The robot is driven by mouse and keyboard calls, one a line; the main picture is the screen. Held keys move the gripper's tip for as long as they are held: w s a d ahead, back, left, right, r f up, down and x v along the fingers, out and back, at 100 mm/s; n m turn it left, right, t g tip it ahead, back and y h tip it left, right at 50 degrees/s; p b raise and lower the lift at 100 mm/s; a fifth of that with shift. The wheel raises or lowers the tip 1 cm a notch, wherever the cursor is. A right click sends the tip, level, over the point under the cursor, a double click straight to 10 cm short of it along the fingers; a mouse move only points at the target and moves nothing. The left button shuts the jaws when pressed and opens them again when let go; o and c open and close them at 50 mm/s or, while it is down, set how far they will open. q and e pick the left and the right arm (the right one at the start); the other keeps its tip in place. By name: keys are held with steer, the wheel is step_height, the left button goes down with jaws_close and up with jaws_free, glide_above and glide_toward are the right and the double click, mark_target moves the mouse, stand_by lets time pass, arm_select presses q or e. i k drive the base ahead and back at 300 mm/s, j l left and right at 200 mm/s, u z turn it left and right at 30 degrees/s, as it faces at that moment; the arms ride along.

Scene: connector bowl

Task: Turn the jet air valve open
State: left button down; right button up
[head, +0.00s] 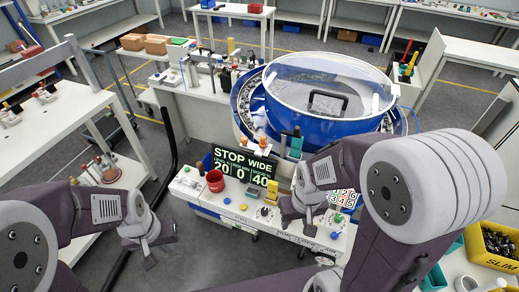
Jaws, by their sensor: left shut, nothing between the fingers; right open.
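A white control panel (190,190) stands in front of the blue bowl feeder, and its front edge carries dark lettering that seems to end in "AIR". A small round fitting (324,260) sits under the lettering. I cannot tell for sure which part is the jet air valve; my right arm hides part of the panel's right end. My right gripper (297,226) is open above the panel's front edge, with nothing seen between its fingers. My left gripper (160,250) is shut and empty, low over the floor left of the panel.
The blue bowl feeder (325,112) has a clear lid. A yellow bin (494,246) of dark parts is at right. A white bench (60,125) is at left. Floor between is free.

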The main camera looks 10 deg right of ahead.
mark_target(335, 235)
steer(key=l+z, duration=0.2)
steer(key=z, duration=1.4)
steer(key=i+j, duration=0.05)
steer(key=j, duration=0.05)
